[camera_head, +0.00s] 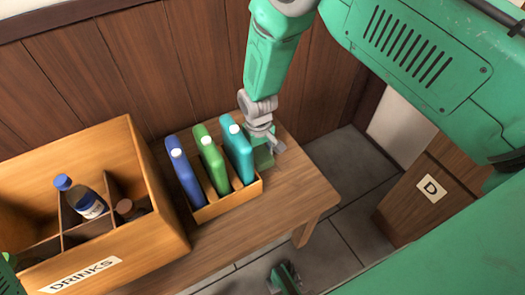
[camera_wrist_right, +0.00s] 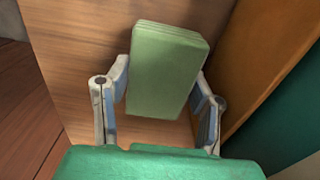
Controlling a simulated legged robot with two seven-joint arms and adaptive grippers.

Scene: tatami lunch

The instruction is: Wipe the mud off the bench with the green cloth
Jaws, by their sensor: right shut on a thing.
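My right gripper (camera_head: 266,143) is low over the right part of the wooden bench (camera_head: 305,190), beside the bottle caddy. It is shut on the green cloth (camera_head: 264,158), a folded block partly hidden by the fingers. In the right wrist view the cloth (camera_wrist_right: 167,68) sits between the two fingers of the gripper (camera_wrist_right: 162,85), with the bench (camera_wrist_right: 75,50) behind it. I cannot tell whether the cloth touches the bench. I see no mud in either view; the cloth and gripper hide some of the wood. My left gripper is not in view.
A wooden caddy (camera_head: 230,205) with blue, green and teal bottles stands just left of the gripper. A large DRINKS crate (camera_head: 150,235) with bottles fills the bench's left. A panelled wall (camera_head: 180,60) runs behind. A cabinet marked D (camera_head: 405,205) stands right, across the tiled floor.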

